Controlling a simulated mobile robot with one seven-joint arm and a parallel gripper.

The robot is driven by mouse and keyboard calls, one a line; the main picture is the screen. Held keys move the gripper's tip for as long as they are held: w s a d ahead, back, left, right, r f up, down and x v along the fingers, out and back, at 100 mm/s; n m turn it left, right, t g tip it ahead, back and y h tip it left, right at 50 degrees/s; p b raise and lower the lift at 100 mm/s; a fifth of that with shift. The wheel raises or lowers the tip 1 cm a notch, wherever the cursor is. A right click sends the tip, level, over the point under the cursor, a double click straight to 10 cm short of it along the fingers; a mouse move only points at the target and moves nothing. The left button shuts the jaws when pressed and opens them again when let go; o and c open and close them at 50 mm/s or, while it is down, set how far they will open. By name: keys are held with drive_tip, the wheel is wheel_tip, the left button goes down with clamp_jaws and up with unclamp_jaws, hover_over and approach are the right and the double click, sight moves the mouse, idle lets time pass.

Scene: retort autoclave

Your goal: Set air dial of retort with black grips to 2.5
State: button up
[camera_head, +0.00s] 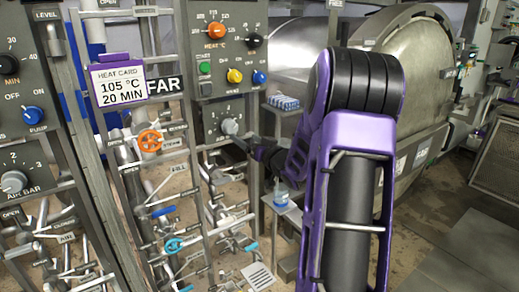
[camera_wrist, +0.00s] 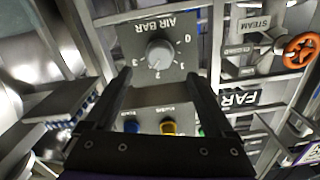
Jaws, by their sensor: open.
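The grey air dial (camera_head: 229,127) is on the lower part of the panel by the FAR sign. In the wrist view the air dial (camera_wrist: 160,54) appears upside down under AIR BAR, with a scale from 0 to 3. Its pale mark seems to point near 2; the exact reading is too small to tell. My gripper (camera_wrist: 159,74) is open, its fingers on either side of the dial in the picture, with no clear contact. In the head view my gripper (camera_head: 243,144) is beside the dial, partly hidden by my arm.
Another AIR BAR dial (camera_head: 14,182) is on the nearer left panel. An orange valve wheel (camera_head: 150,141) and pipes stand between the panels. Above the far air dial are a yellow knob (camera_head: 235,76) and a blue knob (camera_head: 258,77). A large metal retort (camera_head: 400,75) stands behind my arm.

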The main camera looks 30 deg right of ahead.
drive_tip(key=s, duration=0.7)
drive_tip(key=shift+w+d, duration=0.1)
